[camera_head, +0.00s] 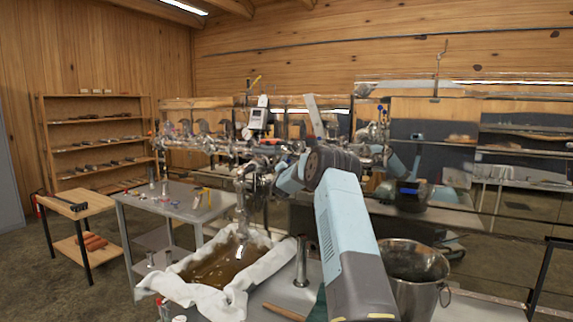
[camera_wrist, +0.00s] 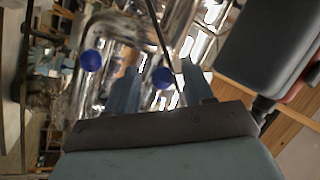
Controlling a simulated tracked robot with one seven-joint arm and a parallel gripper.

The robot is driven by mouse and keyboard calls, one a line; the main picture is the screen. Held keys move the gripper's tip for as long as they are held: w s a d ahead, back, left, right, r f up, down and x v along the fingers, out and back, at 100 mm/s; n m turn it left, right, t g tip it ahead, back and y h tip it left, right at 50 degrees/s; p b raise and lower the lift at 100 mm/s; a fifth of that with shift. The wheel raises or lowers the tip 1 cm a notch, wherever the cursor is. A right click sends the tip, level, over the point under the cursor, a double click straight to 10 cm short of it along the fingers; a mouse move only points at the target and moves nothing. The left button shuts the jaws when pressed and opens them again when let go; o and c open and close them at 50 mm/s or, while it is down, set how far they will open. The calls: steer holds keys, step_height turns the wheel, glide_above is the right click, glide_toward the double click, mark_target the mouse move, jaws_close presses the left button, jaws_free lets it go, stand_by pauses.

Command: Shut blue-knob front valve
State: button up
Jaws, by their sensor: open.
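Two round blue knobs show in the wrist view on shiny metal pipework. One blue knob (camera_wrist: 162,77) appears between my fingertips, and I cannot tell how far beyond them it is. The other blue knob (camera_wrist: 91,60) is to the left, outside the fingers. I cannot tell which of the two is on the front valve, or how far either valve is turned. My gripper (camera_wrist: 163,84) is open, with no object clearly held. In the head view my arm reaches toward the metal evaporator pipework (camera_head: 215,145), and my gripper cannot be made out there.
A cloth-lined basin of brown liquid (camera_head: 215,265) stands front left of my arm. A metal bucket (camera_head: 415,262) is close on its right. A grey table (camera_head: 170,203) with small items is at left. A dark box-shaped body (camera_wrist: 265,45) fills the wrist view's upper right.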

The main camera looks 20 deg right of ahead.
steer(key=shift+w+d+r, duration=0.15)
steer(key=shift+w+d, duration=0.15)
steer(key=shift+w, duration=0.15)
jaws_close()
stand_by(0.3)
